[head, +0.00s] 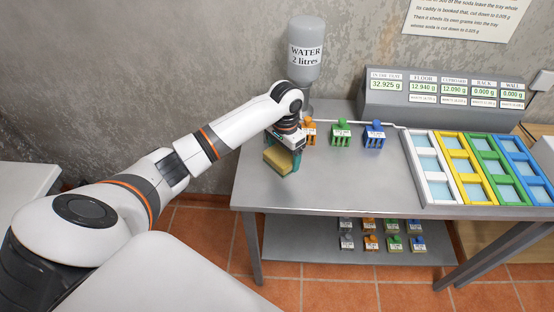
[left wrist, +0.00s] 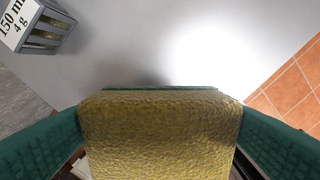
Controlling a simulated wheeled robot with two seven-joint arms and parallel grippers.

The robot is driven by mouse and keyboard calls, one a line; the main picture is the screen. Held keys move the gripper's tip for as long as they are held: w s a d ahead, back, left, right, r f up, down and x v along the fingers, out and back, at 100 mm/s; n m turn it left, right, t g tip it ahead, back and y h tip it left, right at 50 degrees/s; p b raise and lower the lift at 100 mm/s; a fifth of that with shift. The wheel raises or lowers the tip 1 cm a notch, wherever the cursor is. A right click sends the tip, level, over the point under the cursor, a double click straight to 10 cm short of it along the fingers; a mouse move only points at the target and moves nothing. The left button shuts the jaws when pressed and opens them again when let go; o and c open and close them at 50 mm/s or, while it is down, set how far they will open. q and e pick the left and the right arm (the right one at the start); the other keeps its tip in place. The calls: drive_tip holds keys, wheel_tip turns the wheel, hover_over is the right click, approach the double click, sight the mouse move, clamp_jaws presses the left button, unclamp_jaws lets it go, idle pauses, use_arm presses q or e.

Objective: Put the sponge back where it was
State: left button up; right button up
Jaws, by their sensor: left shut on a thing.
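My left gripper (head: 281,163) is shut on a yellow sponge (head: 278,158) with a thin green layer, near the left front part of the grey table. In the left wrist view the sponge (left wrist: 160,135) fills the space between the two teal fingers. The bare metal tabletop (left wrist: 125,60) lies beyond it; I cannot tell whether the sponge touches it. A grey caddy (left wrist: 42,28) labelled 150 ml, 4 g, with something yellowish inside, stands at the upper left of that view. My right gripper is not in view.
Orange (head: 309,132), green (head: 341,132) and blue (head: 374,133) caddies stand along the table's back. A water bottle (head: 306,52) stands behind my forearm. Coloured trays (head: 432,180) and a readout console (head: 440,95) are at right. Small caddies sit on the lower shelf (head: 320,246). The tabletop's front middle is clear.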

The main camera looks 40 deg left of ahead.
sight(284, 161)
use_arm(q)
wheel_tip(284, 161, down, 2)
drive_tip(key=shift+d+f, duration=0.1)
drive_tip(key=shift+f, duration=0.55)
wheel_tip(284, 161, down, 3)
drive_tip(key=shift+f+p, duration=0.1)
drive_tip(key=shift+p, duration=0.35)
drive_tip(key=shift+f, duration=0.2)
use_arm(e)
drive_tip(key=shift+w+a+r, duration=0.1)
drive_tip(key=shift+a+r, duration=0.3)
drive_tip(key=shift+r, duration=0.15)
use_arm(q)
drive_tip(key=shift+f, duration=0.15)
drive_tip(key=o, duration=1)
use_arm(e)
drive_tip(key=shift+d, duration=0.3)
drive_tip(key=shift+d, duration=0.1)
